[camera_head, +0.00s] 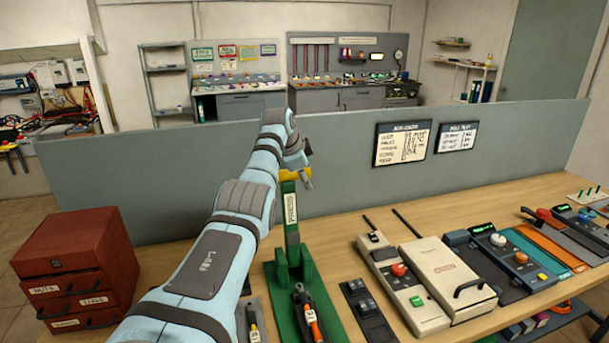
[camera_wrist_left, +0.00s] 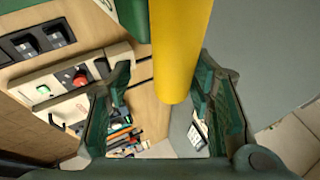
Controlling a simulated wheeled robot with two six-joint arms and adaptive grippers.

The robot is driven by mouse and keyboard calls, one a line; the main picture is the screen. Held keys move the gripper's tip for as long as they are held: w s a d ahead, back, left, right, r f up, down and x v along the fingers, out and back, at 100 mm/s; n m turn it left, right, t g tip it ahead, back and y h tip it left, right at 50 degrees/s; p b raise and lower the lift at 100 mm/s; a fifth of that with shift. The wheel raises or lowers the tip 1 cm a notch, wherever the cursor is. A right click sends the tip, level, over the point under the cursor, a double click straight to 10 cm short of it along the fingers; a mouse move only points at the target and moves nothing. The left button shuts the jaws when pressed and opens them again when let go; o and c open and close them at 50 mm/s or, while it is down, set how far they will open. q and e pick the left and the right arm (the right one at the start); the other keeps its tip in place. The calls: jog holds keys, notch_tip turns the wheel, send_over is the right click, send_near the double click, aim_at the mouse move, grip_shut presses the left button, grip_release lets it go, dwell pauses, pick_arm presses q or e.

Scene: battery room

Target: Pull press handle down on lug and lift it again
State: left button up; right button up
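The press (camera_head: 290,225) is a green upright column marked PRESS on a green base, standing on the wooden bench. Its yellow handle (camera_head: 305,178) is at the top, partly hidden by my left gripper (camera_head: 297,155). In the left wrist view the yellow handle (camera_wrist_left: 180,50) runs between the two fingers of my left gripper (camera_wrist_left: 165,85). The fingers are apart, with a visible gap on the handle's left side; contact on the right side is unclear. An orange-and-black item (camera_head: 311,320) lies on the press base. I cannot make out the lug. My right gripper is not in view.
A red drawer cabinet (camera_head: 72,250) stands at the left of the bench. A switch panel (camera_head: 364,305) and a box with red and green buttons (camera_head: 398,270) lie right of the press. A grey partition (camera_head: 350,180) rises behind the bench.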

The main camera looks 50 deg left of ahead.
pick_arm(q)
jog(key=shift+s, duration=0.1)
jog(key=shift+s+r, duration=0.1)
jog(key=shift+r, duration=0.05)
jog(key=v, duration=1.1)
jog(key=shift+r, duration=0.3)
jog(key=shift+d+f, duration=0.1)
jog(key=shift+d, duration=0.05)
